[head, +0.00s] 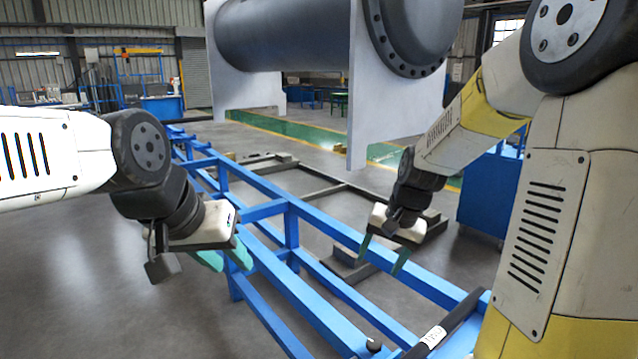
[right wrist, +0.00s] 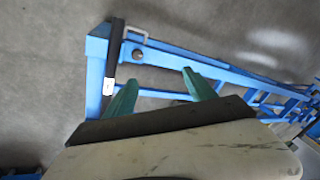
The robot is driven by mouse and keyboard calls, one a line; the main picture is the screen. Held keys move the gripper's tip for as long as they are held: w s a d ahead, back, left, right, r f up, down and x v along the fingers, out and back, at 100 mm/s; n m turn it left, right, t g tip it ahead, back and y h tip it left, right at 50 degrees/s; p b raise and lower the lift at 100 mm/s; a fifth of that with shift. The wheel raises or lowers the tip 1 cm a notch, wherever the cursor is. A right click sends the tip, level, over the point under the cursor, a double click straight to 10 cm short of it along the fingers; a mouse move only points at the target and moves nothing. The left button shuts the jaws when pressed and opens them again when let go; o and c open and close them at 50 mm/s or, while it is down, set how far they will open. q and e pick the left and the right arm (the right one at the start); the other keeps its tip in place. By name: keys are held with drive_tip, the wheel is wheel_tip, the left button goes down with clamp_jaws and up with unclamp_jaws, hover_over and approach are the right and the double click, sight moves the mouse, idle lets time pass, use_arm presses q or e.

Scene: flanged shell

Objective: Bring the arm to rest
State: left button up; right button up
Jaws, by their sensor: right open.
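My right gripper (head: 383,262) hangs above the blue frame in the head view, its two teal fingers apart with nothing between them. In the right wrist view the same gripper (right wrist: 163,86) shows spread fingers over the blue frame and grey floor. My left gripper (head: 230,260) is at the left of the blue frame in the head view. Its teal fingers point down to the right, and the angle does not show whether they are apart. The grey flanged shell (head: 300,38) lies across white upright supports (head: 400,110) behind both grippers.
The blue frame (head: 292,235) runs from the back left to the front right under my grippers. A black bar with a white label (head: 455,325) lies on its near end, also in the right wrist view (right wrist: 116,45). A blue cabinet (head: 488,195) stands at right. Floor at left is clear.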

drive_tip(key=s+r+n+t, duration=0.1)
drive_tip(key=s+r+n, duration=0.1)
drive_tip(key=s+r, duration=0.4)
drive_tip(key=s+r+n+t, duration=0.2)
drive_tip(key=s+r, duration=0.4)
drive_tip(key=s, duration=0.5)
drive_tip(key=shift+s+d+n, duration=0.15)
drive_tip(key=shift+s+n, duration=0.1)
drive_tip(key=shift+n, duration=0.05)
